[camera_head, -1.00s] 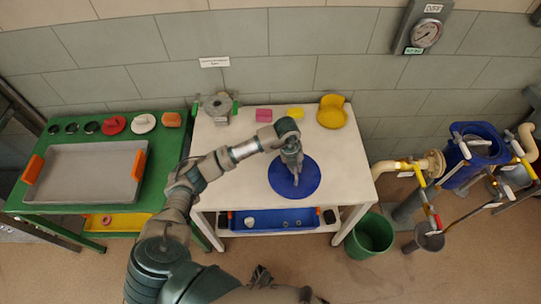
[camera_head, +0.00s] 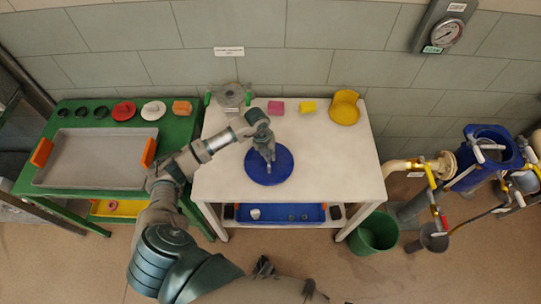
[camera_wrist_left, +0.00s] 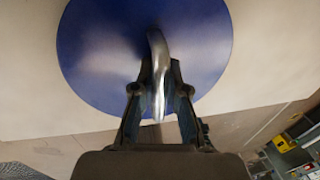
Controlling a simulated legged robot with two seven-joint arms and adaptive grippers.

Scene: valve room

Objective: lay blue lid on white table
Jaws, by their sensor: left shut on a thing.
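The blue lid (camera_head: 268,176) is a round disc over the front middle of the white table (camera_head: 330,170). My left gripper (camera_head: 269,158) is above it, pointing down. In the left wrist view the lid (camera_wrist_left: 105,60) fills the upper middle, and my left gripper (camera_wrist_left: 158,105) is shut on its curved metal handle (camera_wrist_left: 158,50). The lid looks flat and level; I cannot tell whether it touches the tabletop or hangs just above it. My right gripper is not clearly in view.
A grey flanged part (camera_head: 232,97), a pink block (camera_head: 275,107), a yellow block (camera_head: 307,106) and a yellow holder (camera_head: 344,108) stand along the table's back. A green table (camera_head: 178,135) is left; a green bucket (camera_head: 375,233) and pipework (camera_head: 438,180) are right. The table's right half is clear.

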